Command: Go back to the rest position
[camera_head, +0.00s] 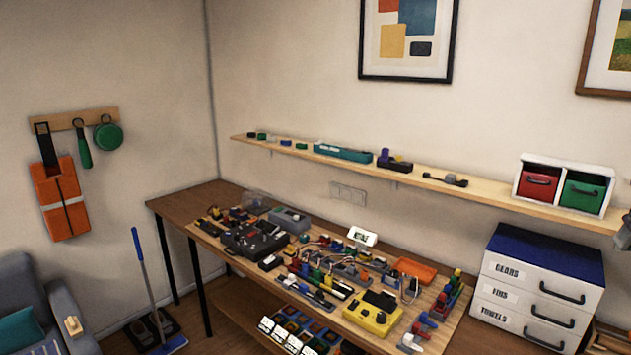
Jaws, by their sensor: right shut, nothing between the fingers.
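Only a small grey part of my right gripper (623,236) shows at the right edge of the head view, beside the drawer unit and just under the end of the wall shelf. It is shut and holds nothing. Most of it is cut off by the picture edge. My left gripper is not in view. The wooden workbench (178,199) stands in the middle, covered with servo parts, wires and coloured blocks. A yellow device (372,313) sits near its front edge. An orange tray (415,269) lies toward the back right of the bench.
A white drawer unit with a blue top (540,287) stands right of the bench. A wall shelf (480,192) carries small parts and a white box with red and green drawers (563,186). A grey armchair (30,290) and a blue-handled broom (146,277) are at left.

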